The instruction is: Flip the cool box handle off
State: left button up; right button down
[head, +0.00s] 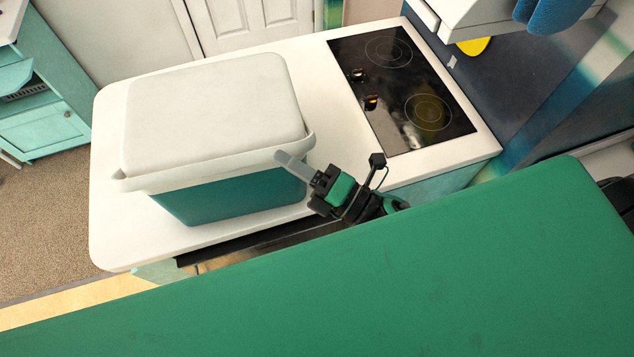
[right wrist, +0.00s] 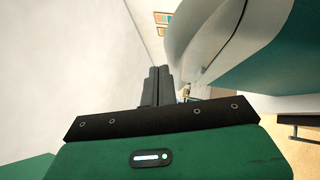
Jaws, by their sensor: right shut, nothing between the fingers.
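The cool box (head: 225,195) has a teal body and a white lid (head: 210,105), which is shut. It stands on the white counter. Its white handle (head: 215,172) lies low along the front, just under the lid's edge, with its ends at the two sides. My right gripper (head: 288,160) is at the box's front right corner, its shut, empty fingers close to the handle; I cannot tell if they touch. In the right wrist view the shut fingers (right wrist: 157,88) point ahead, with the cool box (right wrist: 245,40) close on the right. My left gripper is out of view.
A black cooktop (head: 400,90) is set into the counter right of the box. The white counter (head: 115,235) is bare left of the box and between box and cooktop. A teal cabinet (head: 45,125) stands at the far left.

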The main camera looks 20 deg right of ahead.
jog(key=shift+b+v, duration=1.35)
jog(key=shift+v, duration=1.3)
jog(key=shift+w, duration=0.1)
